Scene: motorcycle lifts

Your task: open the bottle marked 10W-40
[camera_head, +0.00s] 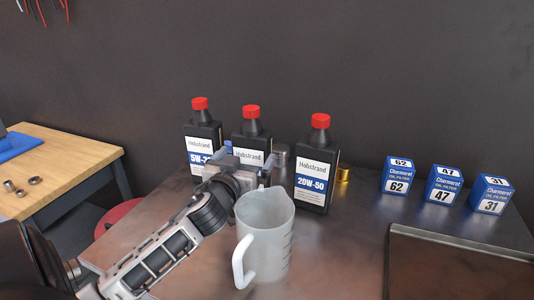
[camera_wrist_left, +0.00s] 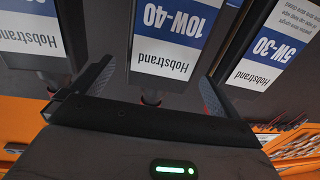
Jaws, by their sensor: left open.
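The bottle marked 10W-40 is the middle of three black oil bottles (camera_head: 252,126). It stands upright with its red cap (camera_head: 251,111) on. My left gripper (camera_head: 243,160) is in front of it and hides its lower label in the head view. In the left wrist view the picture is upside down, and the 10W-40 label (camera_wrist_left: 172,38) shows between the two spread fingers of my left gripper (camera_wrist_left: 155,95). The gripper is open; I cannot tell whether a finger touches the bottle. My right gripper is not in view.
The 5W-30 bottle (camera_head: 201,126) stands close on the left, the 20W-50 bottle (camera_head: 314,165) on the right. A clear measuring jug (camera_head: 265,235) stands in front. Several blue filter boxes (camera_head: 444,184) and a dark tray (camera_head: 455,262) are at right. A wooden bench (camera_head: 60,160) is at left.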

